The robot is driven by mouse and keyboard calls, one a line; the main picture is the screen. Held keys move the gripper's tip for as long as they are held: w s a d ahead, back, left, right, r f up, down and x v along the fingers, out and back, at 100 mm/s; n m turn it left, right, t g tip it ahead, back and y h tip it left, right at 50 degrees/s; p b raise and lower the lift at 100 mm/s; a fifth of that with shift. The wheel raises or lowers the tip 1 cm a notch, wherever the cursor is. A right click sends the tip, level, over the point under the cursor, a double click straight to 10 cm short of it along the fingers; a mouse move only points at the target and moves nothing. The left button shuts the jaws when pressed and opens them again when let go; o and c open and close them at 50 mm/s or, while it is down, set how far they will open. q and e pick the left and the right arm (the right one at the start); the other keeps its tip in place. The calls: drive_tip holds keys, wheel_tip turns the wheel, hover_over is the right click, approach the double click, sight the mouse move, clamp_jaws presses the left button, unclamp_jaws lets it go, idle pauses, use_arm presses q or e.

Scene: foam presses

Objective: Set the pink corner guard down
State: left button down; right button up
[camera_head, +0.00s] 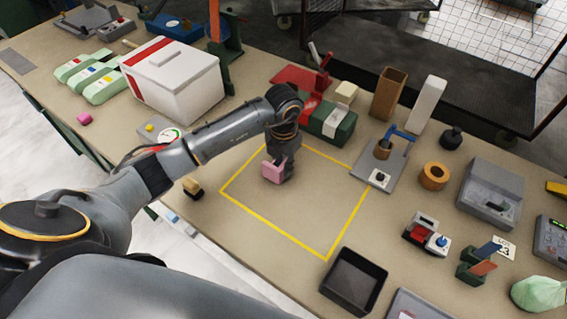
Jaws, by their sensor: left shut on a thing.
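The pink corner guard (272,171) is a small pink piece in the upper left part of the yellow-taped square (320,257) on the table. My left gripper (284,172) reaches down from the left arm and is shut on the pink corner guard. The guard is at or just above the table surface; I cannot tell whether it touches. The gripper hides part of it. My right gripper does not show.
The rest of the taped square is clear. A black tray (354,281) stands at its front right corner. A grey board with a blue handle (396,134) is to the right. A white box with a red stripe (190,92) and a green box (333,125) stand behind.

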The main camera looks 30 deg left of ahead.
use_arm(q)
drive_tip(key=shift+f, duration=0.15)
drive_tip(key=c, duration=1.3)
unclamp_jaws()
drive_tip(key=shift+c, duration=0.2)
drive_tip(key=shift+r, duration=0.3)
wheel_tip(320, 180, up, 12)
drive_tip(key=b, duration=0.3)
drive_tip(key=shift+f, duration=0.15)
